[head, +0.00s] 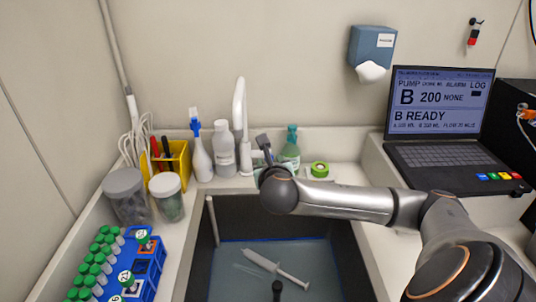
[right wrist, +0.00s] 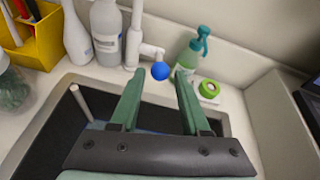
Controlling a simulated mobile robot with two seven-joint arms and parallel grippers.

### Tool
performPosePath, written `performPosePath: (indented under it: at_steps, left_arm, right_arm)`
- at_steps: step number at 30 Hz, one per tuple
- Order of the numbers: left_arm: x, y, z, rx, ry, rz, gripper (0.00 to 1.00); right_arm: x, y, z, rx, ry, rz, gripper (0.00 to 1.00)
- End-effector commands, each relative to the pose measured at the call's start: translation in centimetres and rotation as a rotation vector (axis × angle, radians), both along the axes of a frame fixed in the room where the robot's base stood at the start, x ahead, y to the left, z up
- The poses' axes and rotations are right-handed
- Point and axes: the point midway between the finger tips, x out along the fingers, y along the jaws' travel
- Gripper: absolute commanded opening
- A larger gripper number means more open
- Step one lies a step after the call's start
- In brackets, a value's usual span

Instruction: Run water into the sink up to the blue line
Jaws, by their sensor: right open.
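The sink (head: 205,262) has dark walls and a grey-blue surface inside. A blue line (head: 228,241) runs along the back and right side of that surface; I cannot tell where any water level lies. The white tap (head: 239,105) stands behind the sink. In the right wrist view, the tap's blue round knob (right wrist: 160,71) sits in the gap between my right fingertips, seemingly a little beyond them. My right gripper (right wrist: 158,78) is open, with green fingers apart; it also shows near the tap in the head view (head: 264,148), partly hidden by its own wrist. No left gripper shows.
A syringe (head: 276,268) lies in the sink. Bottles (head: 223,150), a green spray bottle (head: 290,150) and green tape (head: 320,169) stand around the tap. A blue tube rack (head: 147,270) and lidded jars (head: 125,194) are left; a laptop (head: 440,125) is right.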

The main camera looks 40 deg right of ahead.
Motion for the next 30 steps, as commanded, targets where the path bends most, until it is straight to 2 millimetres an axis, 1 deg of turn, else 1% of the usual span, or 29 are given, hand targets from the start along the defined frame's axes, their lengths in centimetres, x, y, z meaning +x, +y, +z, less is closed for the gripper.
performPosePath:
  at_steps: [1, 6, 12, 18, 26, 30]
  left_arm:
    - [0.0, 0.0, 0.0, 0.0, 0.0, 0.0, 1.0]
    - [0.0, 0.0, 0.1, 0.0, 0.001, 0.0, 1.0]
    - [0.0, 0.0, 0.1, 0.0, 0.001, 0.0, 1.0]
    - [0.0, 0.0, 0.1, 0.0, 0.001, 0.0, 1.0]
    - [0.0, 0.0, 0.1, 0.0, 0.0, 0.0, 1.0]
    - [0.0, 0.0, 0.1, 0.0, 0.0, 0.0, 1.0]
  right_arm:
    - [0.7, -0.6, -0.4, 0.0, 0.001, -0.004, 0.46]
    - [3.0, -2.3, -1.5, 0.002, -0.001, -0.003, 0.46]
    - [4.7, -3.7, -2.4, 0.0, 0.0, -0.001, 0.46]
    - [5.4, -4.2, -2.8, 0.001, -0.001, 0.001, 0.46]
    - [5.5, -4.2, -2.8, 0.001, -0.001, 0.001, 0.46]
    - [5.5, -4.2, -2.8, 0.001, -0.001, 0.001, 0.31]
